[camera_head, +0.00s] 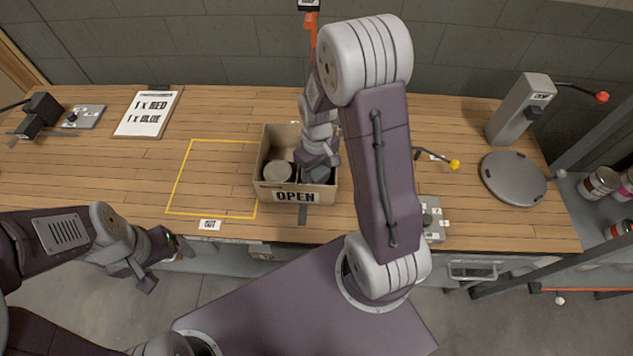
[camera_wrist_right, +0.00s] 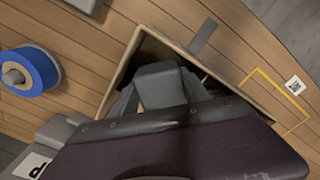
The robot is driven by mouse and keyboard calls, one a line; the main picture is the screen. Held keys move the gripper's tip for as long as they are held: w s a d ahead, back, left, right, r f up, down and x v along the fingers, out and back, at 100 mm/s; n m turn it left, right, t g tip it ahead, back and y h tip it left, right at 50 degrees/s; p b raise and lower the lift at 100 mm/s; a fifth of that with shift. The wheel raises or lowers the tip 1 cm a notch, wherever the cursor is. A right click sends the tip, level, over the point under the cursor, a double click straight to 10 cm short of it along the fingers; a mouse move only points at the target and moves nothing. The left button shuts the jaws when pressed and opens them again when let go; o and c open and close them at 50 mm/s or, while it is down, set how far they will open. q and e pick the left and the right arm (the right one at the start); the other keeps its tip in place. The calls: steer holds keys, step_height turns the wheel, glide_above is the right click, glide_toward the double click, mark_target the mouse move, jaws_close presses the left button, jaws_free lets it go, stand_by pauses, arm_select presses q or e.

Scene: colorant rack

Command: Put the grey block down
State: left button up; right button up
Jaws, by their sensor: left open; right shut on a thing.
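My right gripper (camera_head: 318,160) reaches down into the right part of an open cardboard box (camera_head: 297,197) marked OPEN. It is shut, and a dark grey shape at its tips inside the box looks like the grey block, mostly hidden by the gripper and box wall. In the right wrist view the gripper (camera_wrist_right: 163,88) stands over the box opening (camera_wrist_right: 120,78), and my own arm link covers much of the box. I cannot tell whether the block touches the box floor. My left gripper (camera_head: 168,266) is open and empty, off the bench's front edge.
A round grey can (camera_head: 278,171) stands in the box's left part. A yellow outlined area (camera_head: 212,178) left of the box is clear. A sign (camera_head: 148,113) lies farther left. A round grey lid-like disc (camera_head: 513,178) and a lever post (camera_head: 520,108) are at the right.

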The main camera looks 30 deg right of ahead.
mark_target(317, 183)
steer(key=shift+s+f, duration=0.2)
steer(key=shift+f, duration=0.1)
step_height(317, 183, down, 4)
steer(key=shift+r, duration=0.1)
steer(key=shift+w+f, duration=0.15)
steer(key=shift+f, duration=0.05)
steer(key=o, duration=0.9)
steer(key=shift+s+f, duration=0.1)
steer(key=shift+s, duration=0.1)
steer(key=shift+o, duration=0.6)
steer(key=shift+w, duration=0.1)
